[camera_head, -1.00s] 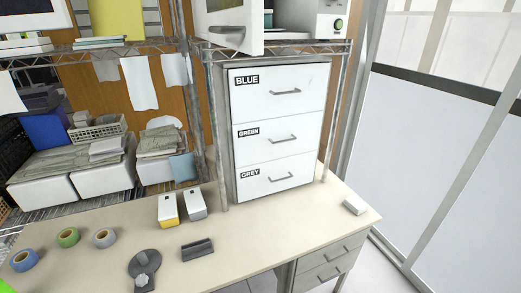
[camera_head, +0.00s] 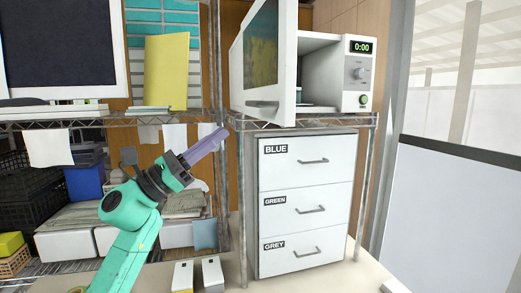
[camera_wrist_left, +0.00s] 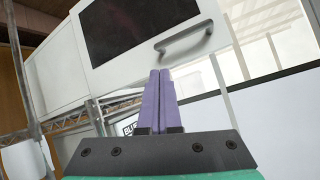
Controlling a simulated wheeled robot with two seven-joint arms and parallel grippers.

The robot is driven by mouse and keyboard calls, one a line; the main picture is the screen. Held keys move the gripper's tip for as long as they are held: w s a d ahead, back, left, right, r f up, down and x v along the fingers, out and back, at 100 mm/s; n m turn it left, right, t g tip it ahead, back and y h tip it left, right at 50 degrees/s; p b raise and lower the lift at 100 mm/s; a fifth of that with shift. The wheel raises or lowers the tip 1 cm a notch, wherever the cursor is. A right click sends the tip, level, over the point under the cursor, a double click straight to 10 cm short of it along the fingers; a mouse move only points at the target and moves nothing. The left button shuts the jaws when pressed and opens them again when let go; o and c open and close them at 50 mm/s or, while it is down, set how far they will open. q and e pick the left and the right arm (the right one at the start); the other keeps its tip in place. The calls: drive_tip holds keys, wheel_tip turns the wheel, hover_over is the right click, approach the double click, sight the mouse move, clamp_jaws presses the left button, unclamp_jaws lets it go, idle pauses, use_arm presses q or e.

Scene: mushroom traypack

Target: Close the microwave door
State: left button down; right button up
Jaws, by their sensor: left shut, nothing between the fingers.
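The white microwave (camera_head: 357,75) stands on the wire shelf above the drawers, with a green 0:00 display. Its door (camera_head: 284,98) is open and swung out at the left, with a dark window and a grey handle (camera_head: 262,105) low on it. In the left wrist view the door (camera_wrist_left: 101,66) and its handle (camera_wrist_left: 183,40) show above the fingers. My left gripper (camera_head: 222,132) has purple fingers held together and empty. It is to the left of and below the door handle, apart from it in the wrist view. My right gripper is not in view.
The wire shelf edge (camera_head: 310,123) runs under the microwave, and a metal post (camera_head: 219,70) stands left of the door. Below are white drawers (camera_head: 305,205) labelled BLUE, GREEN and GREY. A yellow folder (camera_head: 166,72) stands on the left shelf.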

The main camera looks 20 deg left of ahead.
use_arm(q)
drive_tip(key=s+r+m+g+h, duration=0.1)
drive_tip(key=s+r+m+g, duration=0.3)
drive_tip(key=m, duration=0.6)
drive_tip(key=m+g+y, duration=0.3)
drive_tip(key=m+y, duration=0.1)
drive_tip(key=m, duration=0.3)
approach(277, 123)
drive_tip(key=p+x, duration=0.5)
drive_tip(key=x, duration=0.1)
drive_tip(key=shift+w+r+p, duration=0.1)
drive_tip(key=shift+p, duration=0.3)
drive_tip(key=shift+w+d, duration=0.25)
drive_tip(key=shift+d, duration=0.1)
drive_tip(key=shift+f, duration=0.2)
drive_tip(key=shift+n, duration=0.3)
